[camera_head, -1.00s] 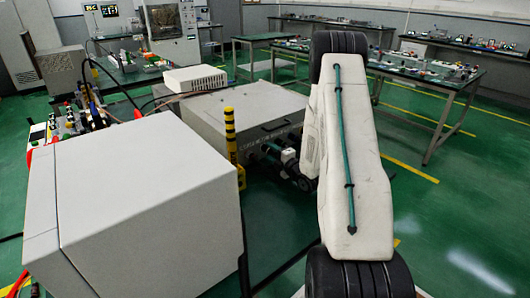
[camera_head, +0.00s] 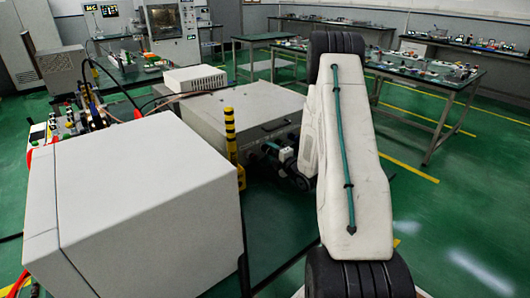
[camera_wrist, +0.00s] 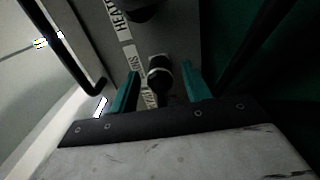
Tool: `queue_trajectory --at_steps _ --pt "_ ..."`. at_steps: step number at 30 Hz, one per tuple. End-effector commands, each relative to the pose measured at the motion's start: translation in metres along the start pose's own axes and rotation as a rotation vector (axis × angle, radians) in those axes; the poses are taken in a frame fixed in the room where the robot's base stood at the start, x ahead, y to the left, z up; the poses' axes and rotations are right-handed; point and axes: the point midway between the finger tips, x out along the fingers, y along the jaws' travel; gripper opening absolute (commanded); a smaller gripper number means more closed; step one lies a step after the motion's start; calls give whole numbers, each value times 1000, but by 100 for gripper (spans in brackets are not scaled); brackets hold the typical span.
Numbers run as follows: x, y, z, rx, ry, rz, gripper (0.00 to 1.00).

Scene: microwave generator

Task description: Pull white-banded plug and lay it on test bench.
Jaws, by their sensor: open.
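In the wrist view, a black plug with a white band (camera_wrist: 159,73) stands at a grey panel. My gripper (camera_wrist: 160,72) has its two teal fingers apart, one on each side of the plug. A gap shows between the plug and the right finger; contact on the left is hard to tell. The plug's lower part is dark and partly hidden by the gripper's body. In the head view my arm covers much of the area beside the grey cabinet (camera_head: 245,105), and the plug cannot be made out there. The test bench cannot be identified for certain.
Another dark round connector (camera_wrist: 143,10) sits farther up the panel, near printed labels. A black bar (camera_wrist: 68,45) runs along the left. In the head view, a large white box (camera_head: 140,210) and a yellow-black post (camera_head: 231,140) stand left of my arm. Benches with equipment (camera_head: 425,72) stand behind.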

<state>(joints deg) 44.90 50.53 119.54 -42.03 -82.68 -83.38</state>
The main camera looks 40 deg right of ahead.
Motion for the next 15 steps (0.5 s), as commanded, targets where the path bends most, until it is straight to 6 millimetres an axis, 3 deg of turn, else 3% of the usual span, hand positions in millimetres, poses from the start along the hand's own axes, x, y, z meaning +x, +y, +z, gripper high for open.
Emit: queue_trajectory --at_steps 7,12,15 --pt "0 0 0 0 0 0 48" --pt "0 0 0 0 0 0 1" --pt "0 0 0 0 0 0 0"
